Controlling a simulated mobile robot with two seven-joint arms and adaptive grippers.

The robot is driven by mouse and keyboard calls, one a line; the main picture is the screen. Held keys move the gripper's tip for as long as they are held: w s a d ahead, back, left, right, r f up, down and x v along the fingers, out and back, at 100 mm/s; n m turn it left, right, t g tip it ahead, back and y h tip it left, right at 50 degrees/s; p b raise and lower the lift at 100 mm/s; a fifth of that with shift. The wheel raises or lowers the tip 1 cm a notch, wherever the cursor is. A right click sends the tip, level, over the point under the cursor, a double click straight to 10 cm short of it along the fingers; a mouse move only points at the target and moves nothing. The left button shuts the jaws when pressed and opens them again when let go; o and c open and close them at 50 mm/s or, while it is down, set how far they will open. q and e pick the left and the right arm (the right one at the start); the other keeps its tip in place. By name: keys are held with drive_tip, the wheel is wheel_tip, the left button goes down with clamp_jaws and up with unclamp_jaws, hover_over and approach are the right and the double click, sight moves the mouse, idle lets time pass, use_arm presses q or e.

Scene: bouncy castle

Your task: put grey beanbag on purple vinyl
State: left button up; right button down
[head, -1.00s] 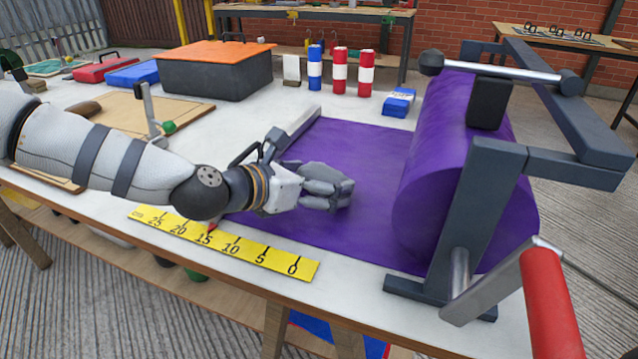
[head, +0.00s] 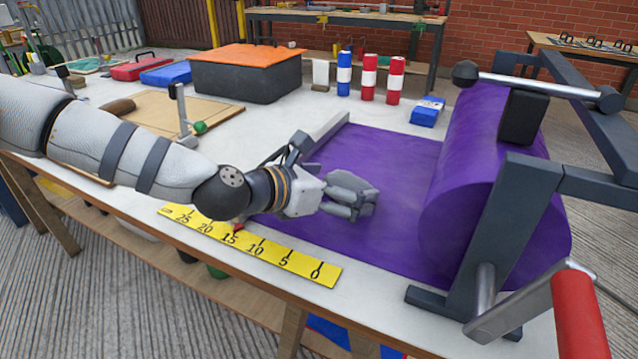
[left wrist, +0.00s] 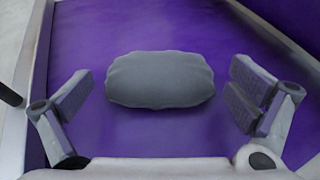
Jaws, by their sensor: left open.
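The grey beanbag (left wrist: 160,80) is a plump, rounded pad lying flat on the purple vinyl (left wrist: 110,140) in the left wrist view. My left gripper (left wrist: 160,93) is open, with one finger on each side of the beanbag and purple showing in the gaps between. In the head view my left gripper (head: 352,198) is low over the purple vinyl (head: 405,160), left of the roll. There the grey fingers and the beanbag run together, and the fingers hide part of it. My right gripper is not in view.
The purple roll (head: 490,160) on its dark metal frame (head: 495,235) stands right of the gripper. A yellow ruler (head: 250,245) lies along the front edge. Several red and blue cylinders (head: 368,78), a blue box (head: 427,112) and an orange-lidded case (head: 245,75) stand behind.

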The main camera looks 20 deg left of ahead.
use_arm(q)
drive_tip(key=p+v, duration=0.1)
drive_tip(key=v, duration=0.2)
drive_tip(key=p+v, duration=0.1)
drive_tip(key=v, duration=0.3)
drive_tip(key=p+v, duration=0.1)
drive_tip(key=v, duration=0.2)
drive_tip(key=shift+r, duration=0.35)
drive_tip(key=shift+s+a, duration=0.15)
drive_tip(key=shift+s, duration=0.2)
drive_tip(key=shift+s+f, duration=0.1)
drive_tip(key=shift+f, duration=0.1)
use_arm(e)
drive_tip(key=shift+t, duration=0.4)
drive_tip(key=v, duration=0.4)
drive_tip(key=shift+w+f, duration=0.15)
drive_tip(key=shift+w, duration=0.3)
